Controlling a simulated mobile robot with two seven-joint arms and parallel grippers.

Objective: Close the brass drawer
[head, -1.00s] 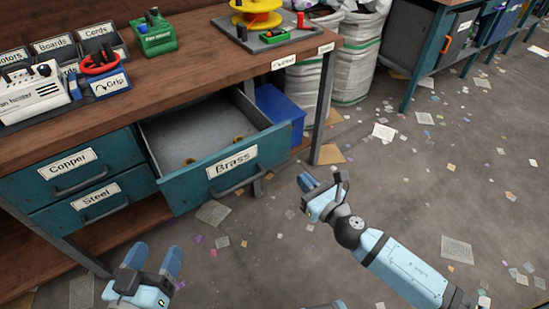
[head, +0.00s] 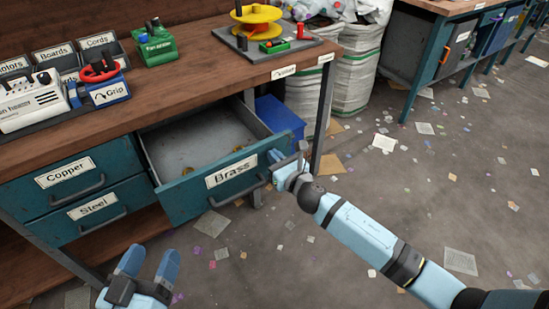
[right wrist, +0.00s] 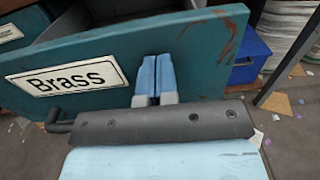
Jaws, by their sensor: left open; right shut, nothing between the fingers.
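The brass drawer (head: 192,203), teal with a "Brass" label, stands pulled out of the bench, with small brass-coloured pieces inside. Its front also fills much of the right wrist view (right wrist: 205,50). My right gripper (head: 276,160) is shut and empty at the right part of the drawer front. In the right wrist view its fingertips (right wrist: 156,72) point at the panel, right of the label; I cannot tell if they touch. The drawer's handle is mostly hidden there behind the gripper. My left gripper (head: 148,262) is open and empty, low in front of the bench and apart from the drawer.
The copper drawer (head: 112,176) and steel drawer (head: 122,212) are shut at the left. A blue bin (head: 284,117) stands behind the brass drawer, near the bench leg (head: 322,115). White sacks (head: 352,75) stand further back. Paper scraps litter the open floor at right.

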